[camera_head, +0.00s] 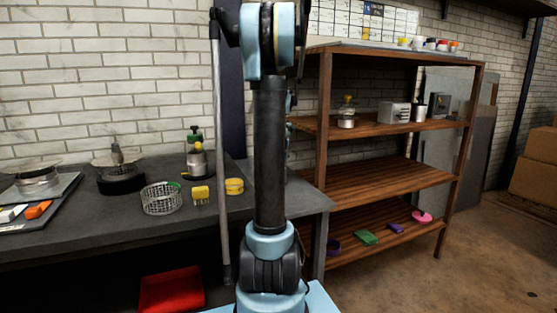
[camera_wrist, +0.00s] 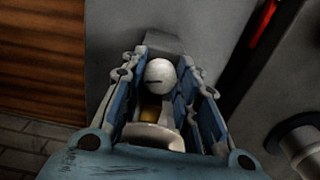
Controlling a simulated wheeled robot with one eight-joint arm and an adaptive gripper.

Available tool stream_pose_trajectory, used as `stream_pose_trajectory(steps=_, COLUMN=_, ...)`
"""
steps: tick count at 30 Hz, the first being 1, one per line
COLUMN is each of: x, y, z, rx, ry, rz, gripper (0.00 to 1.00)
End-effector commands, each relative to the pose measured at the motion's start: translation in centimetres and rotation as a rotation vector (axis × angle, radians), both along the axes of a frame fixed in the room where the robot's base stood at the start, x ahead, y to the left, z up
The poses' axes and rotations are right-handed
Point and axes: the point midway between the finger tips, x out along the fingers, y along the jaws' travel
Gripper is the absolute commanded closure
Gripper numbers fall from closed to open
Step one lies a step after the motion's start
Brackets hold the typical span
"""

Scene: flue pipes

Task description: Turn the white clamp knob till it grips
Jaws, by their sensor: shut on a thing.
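In the wrist view a white rounded knob (camera_wrist: 160,74) with a dark line across its face sits between the fingers of my gripper (camera_wrist: 162,88). The blue-grey fingers lie on its left and right sides, and the gripper is shut on it. Behind the knob is a grey block against a grey surface. Below it, between the fingers, are a pale rounded part (camera_wrist: 150,136) and a small yellowish part. In the head view my arm stands in the middle, and neither the gripper nor the white knob can be made out there.
In the wrist view a dark round fitting (camera_wrist: 300,143) stands at the right and a red strip (camera_wrist: 262,22) at the upper right. In the head view a grey bench (camera_head: 100,226) with baskets and tools is at left, and a wooden shelf rack (camera_head: 395,190) at right.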

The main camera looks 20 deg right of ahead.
Motion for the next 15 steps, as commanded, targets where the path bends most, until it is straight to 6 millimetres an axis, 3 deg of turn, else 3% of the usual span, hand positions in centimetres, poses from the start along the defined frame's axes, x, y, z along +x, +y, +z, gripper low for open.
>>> stream_pose_trajectory(steps=15, x=0.02, y=0.13, z=0.02, rx=0.000, ry=0.000, rz=-0.313, gripper=0.95)
